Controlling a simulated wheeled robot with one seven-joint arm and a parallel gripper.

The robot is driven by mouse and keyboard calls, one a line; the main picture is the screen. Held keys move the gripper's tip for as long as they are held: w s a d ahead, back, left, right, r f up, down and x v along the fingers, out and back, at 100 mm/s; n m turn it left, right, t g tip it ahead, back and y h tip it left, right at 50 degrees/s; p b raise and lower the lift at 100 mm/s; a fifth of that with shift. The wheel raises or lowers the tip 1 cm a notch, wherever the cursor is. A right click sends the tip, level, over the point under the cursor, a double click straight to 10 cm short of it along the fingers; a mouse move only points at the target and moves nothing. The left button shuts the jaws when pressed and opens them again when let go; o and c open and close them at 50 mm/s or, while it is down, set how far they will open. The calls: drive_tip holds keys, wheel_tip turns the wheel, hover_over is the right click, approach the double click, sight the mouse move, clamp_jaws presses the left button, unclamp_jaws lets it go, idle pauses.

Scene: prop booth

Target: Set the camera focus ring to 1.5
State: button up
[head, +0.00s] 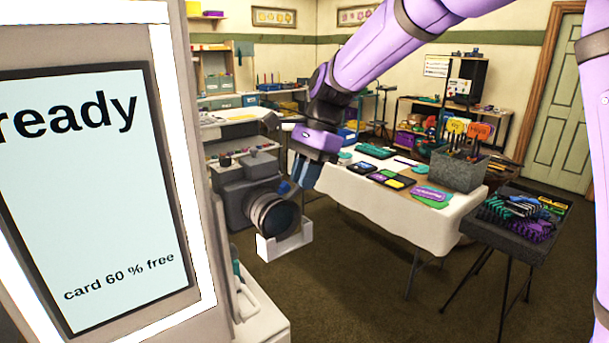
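The camera (234,190) is a dark grey body in the middle left of the head view, beside the booth's pale casing. Its lens with the ribbed focus ring (262,208) points toward the right and front. A white cradle (290,244) sits under the front of the lens. No focus scale or numbers can be read at this size. My gripper (304,172) hangs at the end of my purple arm, just above and right of the lens in the picture.
The booth screen (92,190) reads "ready" and "card 60 % free" at the left. A table with a white cloth (425,226) holds flat props and a grey box (462,172) of signs. A grey tray (515,232) stands at the right. Carpet between is clear.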

drive_tip(key=shift+w+d, duration=0.1)
clamp_jaws()
wheel_tip(320, 180, down, 7)
drive_tip(key=w+d+g+y, duration=0.1)
drive_tip(key=g+y, duration=0.3)
drive_tip(key=y, duration=0.3)
drive_tip(key=shift+w+d+g, duration=0.15)
drive_tip(key=shift+d+g, duration=0.25)
drive_tip(key=o, duration=0.8)
unclamp_jaws()
